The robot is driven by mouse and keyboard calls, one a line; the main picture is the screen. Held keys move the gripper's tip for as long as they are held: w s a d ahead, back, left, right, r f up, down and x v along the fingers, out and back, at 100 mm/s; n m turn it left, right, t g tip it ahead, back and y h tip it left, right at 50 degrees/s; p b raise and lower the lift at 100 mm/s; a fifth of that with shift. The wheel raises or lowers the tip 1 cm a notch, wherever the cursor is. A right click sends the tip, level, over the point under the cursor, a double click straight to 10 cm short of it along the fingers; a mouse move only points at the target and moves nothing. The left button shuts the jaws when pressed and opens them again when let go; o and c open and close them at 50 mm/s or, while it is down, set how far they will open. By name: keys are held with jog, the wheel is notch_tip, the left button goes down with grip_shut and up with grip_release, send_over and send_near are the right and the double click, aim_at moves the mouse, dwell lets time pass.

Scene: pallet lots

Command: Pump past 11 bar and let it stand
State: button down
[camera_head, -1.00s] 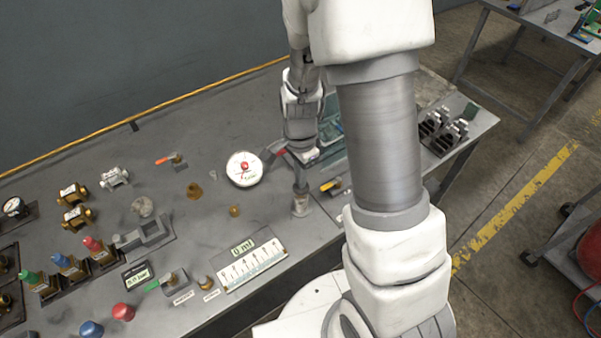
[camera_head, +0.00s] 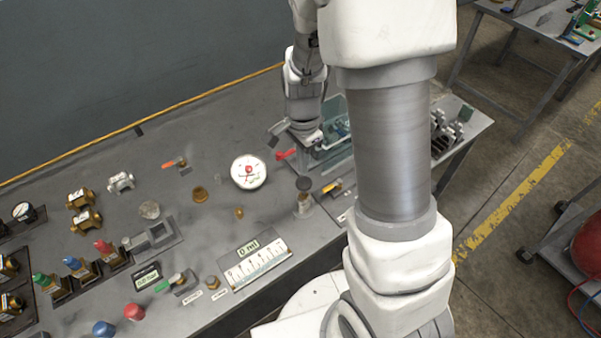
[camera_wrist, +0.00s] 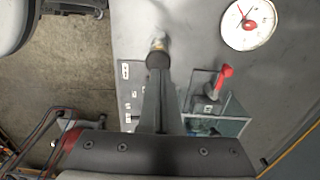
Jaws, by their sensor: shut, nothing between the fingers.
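A round white gauge (camera_head: 248,172) with red marks stands on the bench; it also shows at the top right of the wrist view (camera_wrist: 248,22), and its figures are too small to read. Right of it is a short metal post with a dark round top (camera_head: 303,185), seen in the wrist view as a dark knob (camera_wrist: 158,58) just beyond my fingers. A red-handled lever (camera_head: 286,154) lies close by, and in the wrist view (camera_wrist: 225,72) it is right of the fingers. My gripper (camera_wrist: 160,78) is shut and empty; whether it touches the knob I cannot tell.
A display reading 0 ml (camera_head: 247,247) sits above a white scale (camera_head: 257,265). Brass fittings, coloured knobs and a red button (camera_head: 134,312) fill the bench's left side. A clear teal-tinted tray (camera_head: 335,135) stands near my wrist.

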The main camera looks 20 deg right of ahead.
aim_at(303, 182)
notch_tip(303, 182, up, 7)
jog(key=shift+d, duration=0.15)
jog(key=shift+w, duration=0.15)
jog(key=shift+w+b, duration=0.15)
jog(key=shift+b, duration=0.95)
jog(key=r+b, duration=0.1)
jog(key=b, duration=0.1)
jog(key=r+b, duration=0.2)
jog(key=b, duration=0.1)
jog(key=shift+s+a+r, duration=0.2)
jog(key=shift+s, duration=0.15)
jog(key=shift+f, duration=0.1)
notch_tip(303, 182, down, 14)
jog(key=shift+d+r+b, duration=0.1)
jog(key=shift+b, duration=0.65)
